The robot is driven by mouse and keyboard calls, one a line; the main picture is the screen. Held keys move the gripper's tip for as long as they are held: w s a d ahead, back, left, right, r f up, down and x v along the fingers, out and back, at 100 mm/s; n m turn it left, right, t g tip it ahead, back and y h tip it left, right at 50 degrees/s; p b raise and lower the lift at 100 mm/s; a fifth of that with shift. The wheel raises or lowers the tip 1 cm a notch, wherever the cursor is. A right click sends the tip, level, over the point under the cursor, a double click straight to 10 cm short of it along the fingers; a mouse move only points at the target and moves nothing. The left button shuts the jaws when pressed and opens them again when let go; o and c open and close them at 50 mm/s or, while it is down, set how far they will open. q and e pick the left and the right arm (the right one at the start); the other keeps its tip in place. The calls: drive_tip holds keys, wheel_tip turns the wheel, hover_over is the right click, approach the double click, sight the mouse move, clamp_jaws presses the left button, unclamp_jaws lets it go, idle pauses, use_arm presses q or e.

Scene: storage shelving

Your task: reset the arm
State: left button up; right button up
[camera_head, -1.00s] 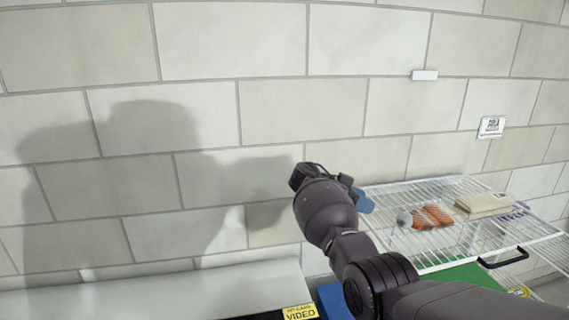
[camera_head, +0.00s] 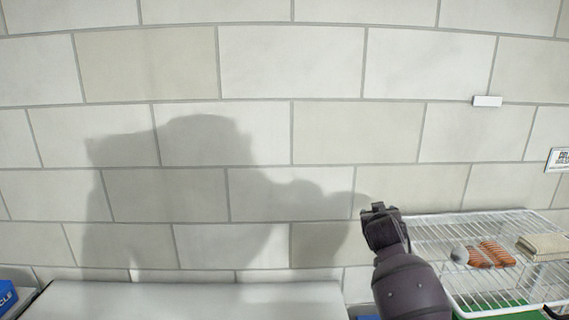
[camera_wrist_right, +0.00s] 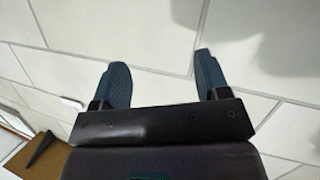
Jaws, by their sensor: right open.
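My right arm comes in from the lower right in the head view, with my right gripper (camera_head: 378,208) at its end in front of the block wall. In the right wrist view the two blue fingers of the right gripper (camera_wrist_right: 160,82) are spread apart with nothing between them, only wall behind. In the head view the fingers are too small and dark to make out clearly. My left gripper is in neither view.
A white surface (camera_head: 190,300) runs along the bottom. A blue box (camera_head: 7,296) stands at the lower left. The space before the wall is clear.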

drive_tip(key=s+f+g+y, duration=0.1)
drive_tip(key=s+f, duration=0.8)
drive_tip(key=s, duration=0.6)
drive_tip(key=s+d+f+y, duration=0.1)
drive_tip(key=s+f, duration=0.8)
drive_tip(key=s, duration=0.6)
drive_tip(key=s+d+f+n+g+y, duration=0.1)
drive_tip(key=s+f, duration=0.9)
drive_tip(key=s, duration=0.4)
drive_tip(key=shift+s+g+y, duration=0.3)
drive_tip(key=shift+s, duration=0.1)
